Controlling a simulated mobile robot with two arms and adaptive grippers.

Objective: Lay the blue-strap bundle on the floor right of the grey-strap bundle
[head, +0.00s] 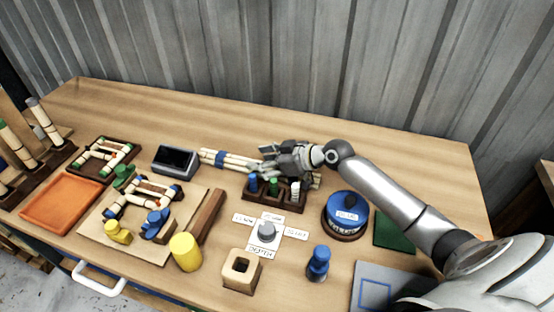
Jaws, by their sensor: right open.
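The blue-strap bundle (221,159) is a set of pale rattan sticks with a blue strap. It lies on the wooden workbench (330,138), toward the back middle. My right gripper (268,151) is open at the right part of this bundle and hides some of it; I cannot tell whether the fingers touch the sticks. I do not see a grey-strap bundle. My left gripper is not in view.
A dark rack with coloured pegs (272,195) stands just in front of my right gripper. A dark-screened box (174,160) is left of the bundle. A blue round container (346,207) stands to the right. Some floor (45,285) shows at lower left.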

